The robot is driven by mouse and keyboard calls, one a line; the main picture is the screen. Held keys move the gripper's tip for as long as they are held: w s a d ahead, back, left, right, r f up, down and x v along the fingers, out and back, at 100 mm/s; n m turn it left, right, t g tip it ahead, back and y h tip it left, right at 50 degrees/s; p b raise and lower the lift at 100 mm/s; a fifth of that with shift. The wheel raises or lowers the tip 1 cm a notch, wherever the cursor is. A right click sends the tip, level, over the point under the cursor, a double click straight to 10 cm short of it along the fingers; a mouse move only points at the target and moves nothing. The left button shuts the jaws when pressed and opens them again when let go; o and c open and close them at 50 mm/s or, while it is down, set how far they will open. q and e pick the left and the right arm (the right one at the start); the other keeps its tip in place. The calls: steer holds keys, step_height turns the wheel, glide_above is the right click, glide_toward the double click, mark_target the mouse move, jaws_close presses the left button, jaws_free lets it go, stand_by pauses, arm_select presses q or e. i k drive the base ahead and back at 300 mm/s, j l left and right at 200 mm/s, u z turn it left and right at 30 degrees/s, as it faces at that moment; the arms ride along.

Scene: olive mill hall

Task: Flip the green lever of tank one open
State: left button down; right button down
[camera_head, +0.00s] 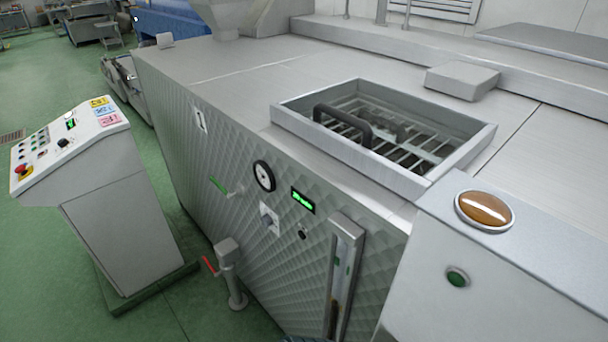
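The green lever (218,185) is small and sits on the quilted metal front of the tank (165,130), left of the round gauge. It slants slightly down to the right towards a pale metal fitting (237,191). A white plate with the number 1 (200,119) is fixed on the tank front above it. Nothing touches the lever. Neither of my grippers shows in the head view.
A round gauge (264,176), green display (303,200) and sight tube (343,275) are on the tank front. A valve post with a red handle (209,265) stands below the lever. A control console (90,190) stands left, with green floor between.

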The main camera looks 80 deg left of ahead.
mark_target(229, 196)
steer(key=u, duration=3.5)
